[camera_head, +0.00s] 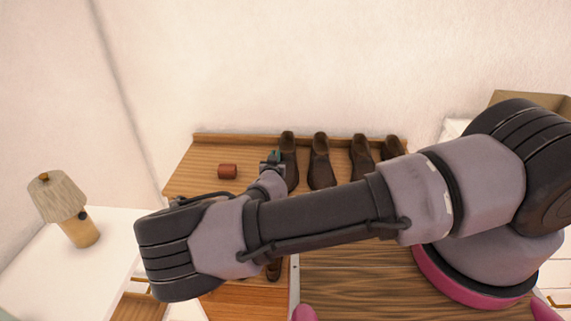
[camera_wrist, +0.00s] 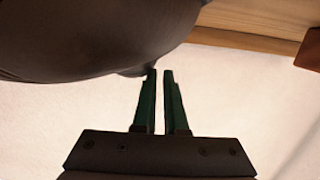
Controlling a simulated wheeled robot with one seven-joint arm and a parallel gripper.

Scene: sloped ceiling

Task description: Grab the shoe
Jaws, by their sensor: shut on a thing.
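Several dark brown shoes stand in a row on the wooden cabinet top; the leftmost shoe (camera_head: 289,155) is beside my gripper (camera_head: 275,157) in the head view. In the wrist view, my gripper (camera_wrist: 161,75) has its two green fingers close together with a narrow gap. The large dark shoe (camera_wrist: 95,35) fills the upper left, and its thin edge meets the fingertips. My gripper is shut on this edge; the exact contact is partly hidden. Other shoes (camera_head: 320,160) (camera_head: 361,155) (camera_head: 393,147) stand to the right, the last partly behind my arm.
A small reddish-brown block (camera_head: 228,171) sits on the cabinet top (camera_head: 196,160) left of my gripper. A lamp (camera_head: 63,205) stands on a white surface at left. A cardboard box (camera_head: 515,100) is at right. Another brown shoe (camera_head: 273,270) shows lower down, below my arm.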

